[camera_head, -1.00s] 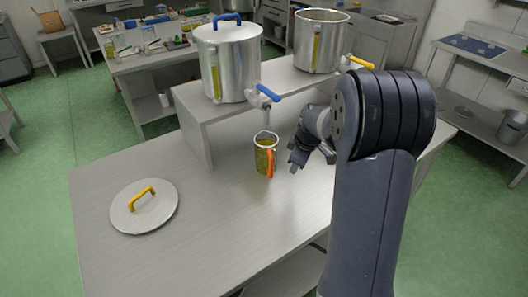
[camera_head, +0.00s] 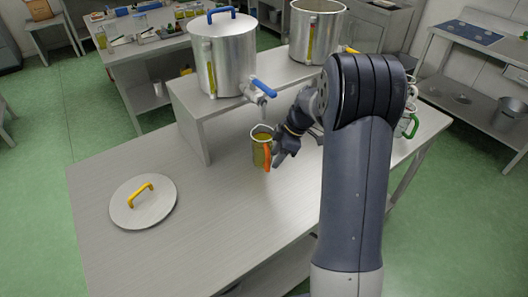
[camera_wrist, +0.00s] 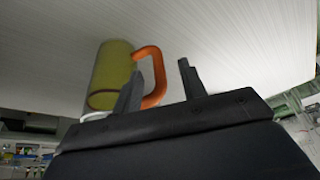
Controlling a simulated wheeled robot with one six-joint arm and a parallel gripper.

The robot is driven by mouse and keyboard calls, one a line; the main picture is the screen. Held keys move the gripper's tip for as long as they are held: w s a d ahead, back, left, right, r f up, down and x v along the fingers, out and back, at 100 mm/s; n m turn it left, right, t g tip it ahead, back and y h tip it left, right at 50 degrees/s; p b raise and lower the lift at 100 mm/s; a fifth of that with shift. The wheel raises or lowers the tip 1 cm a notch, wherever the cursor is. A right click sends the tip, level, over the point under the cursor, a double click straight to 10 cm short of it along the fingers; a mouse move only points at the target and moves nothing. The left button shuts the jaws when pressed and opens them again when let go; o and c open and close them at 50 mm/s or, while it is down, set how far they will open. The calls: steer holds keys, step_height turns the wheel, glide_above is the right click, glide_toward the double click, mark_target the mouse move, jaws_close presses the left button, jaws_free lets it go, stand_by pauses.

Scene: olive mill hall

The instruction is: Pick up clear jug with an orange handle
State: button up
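The clear jug (camera_head: 259,150) holds yellow-green liquid and stands upright on the steel table, below the tap of a large pot. Its orange handle (camera_head: 267,157) faces the front right. My gripper (camera_head: 281,157) is close to the handle side. In the wrist view the jug (camera_wrist: 108,72) lies left of my gripper (camera_wrist: 160,70), whose two fingers are apart. The orange handle (camera_wrist: 160,82) shows between the fingers, with the left finger partly over it. I cannot tell whether the fingers touch it. The jug's rim end is partly hidden by my gripper's body.
A lidded pot (camera_head: 226,60) with a blue-handled tap (camera_head: 262,89) stands on a raised steel shelf (camera_head: 190,92) behind the jug. An open pot (camera_head: 316,35) stands beside it. A round lid (camera_head: 143,212) with a yellow handle lies at left. The table front is clear. A green-handled vessel (camera_head: 410,125) is at right.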

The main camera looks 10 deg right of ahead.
mark_target(269, 171)
steer(key=x, duration=0.1)
steer(key=p+x, duration=0.1)
steer(key=x, duration=0.1)
steer(key=shift+w+a+f, duration=0.1)
steer(key=shift+w+a, duration=0.15)
steer(key=shift+a, duration=0.15)
steer(key=shift+a+f, duration=0.15)
steer(key=shift+f, duration=0.35)
steer(key=shift+c, duration=0.4)
jaws_close()
steer(key=shift+w, duration=0.1)
